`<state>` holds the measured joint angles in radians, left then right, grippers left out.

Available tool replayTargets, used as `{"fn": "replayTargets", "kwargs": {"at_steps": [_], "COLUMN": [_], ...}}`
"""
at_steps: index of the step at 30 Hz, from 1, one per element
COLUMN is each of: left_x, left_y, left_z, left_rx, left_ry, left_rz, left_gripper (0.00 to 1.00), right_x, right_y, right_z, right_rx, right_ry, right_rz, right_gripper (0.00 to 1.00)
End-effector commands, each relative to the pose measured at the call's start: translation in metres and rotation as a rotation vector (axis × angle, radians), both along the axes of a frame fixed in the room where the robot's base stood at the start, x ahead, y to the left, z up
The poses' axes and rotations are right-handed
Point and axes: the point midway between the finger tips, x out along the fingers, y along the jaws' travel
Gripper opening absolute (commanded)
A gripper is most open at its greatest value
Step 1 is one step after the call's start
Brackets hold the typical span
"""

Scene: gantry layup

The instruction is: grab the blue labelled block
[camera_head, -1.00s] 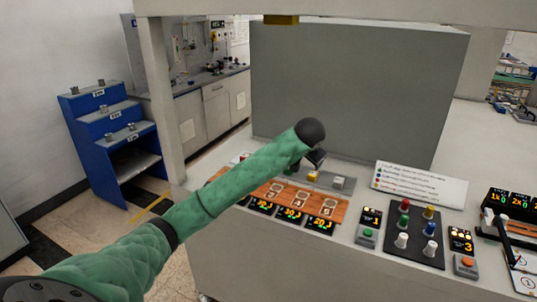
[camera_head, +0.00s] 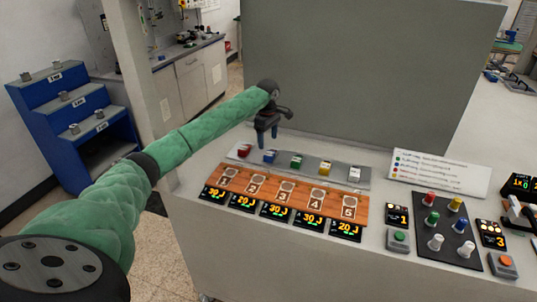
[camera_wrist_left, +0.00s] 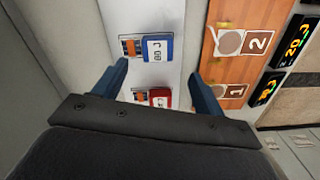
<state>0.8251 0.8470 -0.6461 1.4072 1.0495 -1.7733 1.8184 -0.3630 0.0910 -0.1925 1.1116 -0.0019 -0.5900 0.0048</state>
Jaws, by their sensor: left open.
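The blue labelled block (camera_head: 270,156) sits on a grey strip (camera_head: 312,170), second from the left in a row of coloured blocks. In the left wrist view the blue block (camera_wrist_left: 157,47) shows a white label and lies beyond the fingertips. My left gripper (camera_head: 267,138) is open and empty, above the row near the blue block. In the wrist view its two fingers (camera_wrist_left: 160,78) stand apart, with the red block (camera_wrist_left: 159,97) partly between them, nearer the palm. The red block (camera_head: 244,150) is at the left end of the row. My right gripper is not in view.
Green (camera_head: 296,162), yellow (camera_head: 323,168) and white (camera_head: 354,173) blocks stand to the right. A wooden board (camera_head: 228,184) with numbered spots lies in front, with small displays before it. A grey panel (camera_head: 360,80) rises behind. A button panel (camera_head: 440,233) is at right.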

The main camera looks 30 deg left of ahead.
Motion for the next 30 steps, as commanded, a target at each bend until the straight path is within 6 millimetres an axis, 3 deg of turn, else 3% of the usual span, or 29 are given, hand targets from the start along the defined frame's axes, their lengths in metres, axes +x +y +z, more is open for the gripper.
{"fn": "replayTargets", "kwargs": {"at_steps": [7, 20, 30], "left_x": [-0.001, 0.0, 0.007], "left_y": [0.0, 0.0, -0.001], "left_z": [0.001, -0.026, -0.053], "left_rx": [0.001, 0.002, 0.003], "left_ry": [0.004, 0.005, 0.006], "left_rz": [0.243, 0.271, 0.27], "left_gripper": [0.71, 0.71, 0.71], "right_x": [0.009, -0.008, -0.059], "right_y": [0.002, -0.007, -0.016], "right_z": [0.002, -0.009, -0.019], "right_rx": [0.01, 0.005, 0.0], "right_ry": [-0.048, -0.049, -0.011], "right_rz": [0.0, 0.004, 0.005], "right_gripper": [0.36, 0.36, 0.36]}}
